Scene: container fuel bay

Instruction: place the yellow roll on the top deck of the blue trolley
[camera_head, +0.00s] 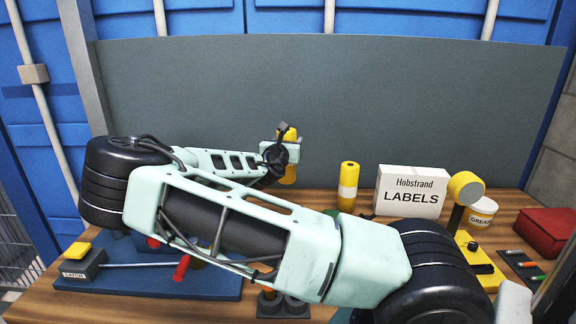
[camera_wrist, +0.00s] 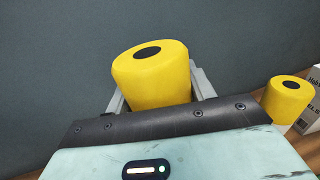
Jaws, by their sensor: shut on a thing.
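A yellow roll (camera_head: 290,174) is upright in my gripper (camera_head: 281,152), above the back of the wooden bench. In the wrist view the same roll (camera_wrist: 150,80), with a dark hole in its top, sits between the two grey fingers of my gripper (camera_wrist: 158,93), which are shut on it. A second yellow roll (camera_head: 348,178) with a pale band stands upright on the bench to the right, apart from my gripper; its top also shows in the wrist view (camera_wrist: 287,98). The blue trolley is not seen in either view.
A white LABELS box (camera_head: 411,192), a grease tub (camera_head: 482,212), a yellow-headed stand (camera_head: 465,188) and a red case (camera_head: 547,233) are at the right. A blue latch board (camera_head: 215,286) lies front left. A grey panel (camera_head: 320,110) rises behind the bench. My arm hides the middle.

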